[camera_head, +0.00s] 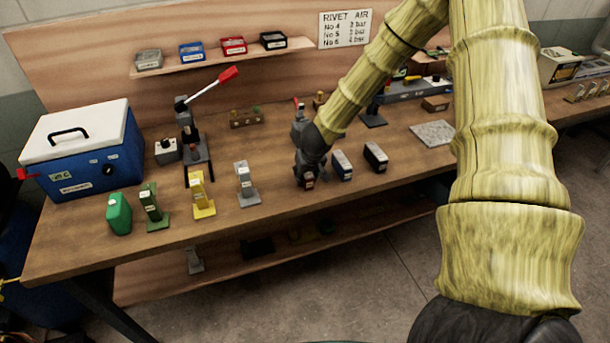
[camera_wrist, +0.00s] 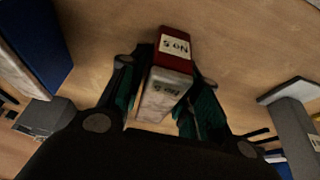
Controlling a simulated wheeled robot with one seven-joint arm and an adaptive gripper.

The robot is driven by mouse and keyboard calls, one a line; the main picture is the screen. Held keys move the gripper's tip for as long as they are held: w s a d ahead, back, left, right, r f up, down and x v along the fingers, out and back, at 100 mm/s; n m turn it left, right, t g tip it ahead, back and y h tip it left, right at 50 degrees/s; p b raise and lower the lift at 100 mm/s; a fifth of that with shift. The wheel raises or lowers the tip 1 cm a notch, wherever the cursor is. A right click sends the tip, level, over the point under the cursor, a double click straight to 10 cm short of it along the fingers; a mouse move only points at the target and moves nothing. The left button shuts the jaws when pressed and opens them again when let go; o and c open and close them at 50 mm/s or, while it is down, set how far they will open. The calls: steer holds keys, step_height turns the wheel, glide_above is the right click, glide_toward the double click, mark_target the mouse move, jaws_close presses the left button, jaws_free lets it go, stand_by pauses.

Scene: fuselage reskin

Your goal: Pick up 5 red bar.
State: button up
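The red bar marked No 5 (camera_wrist: 173,52) stands between the fingers of my gripper (camera_wrist: 163,92) in the wrist view. The rest of the bar is hidden there.
A grey stand (camera_head: 246,185), a yellow one (camera_head: 202,196) and green ones (camera_head: 152,207) stand to the left. A lever press (camera_head: 193,140) is behind.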

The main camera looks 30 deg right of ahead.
jaws_close()
steer(key=shift+r, duration=0.1)
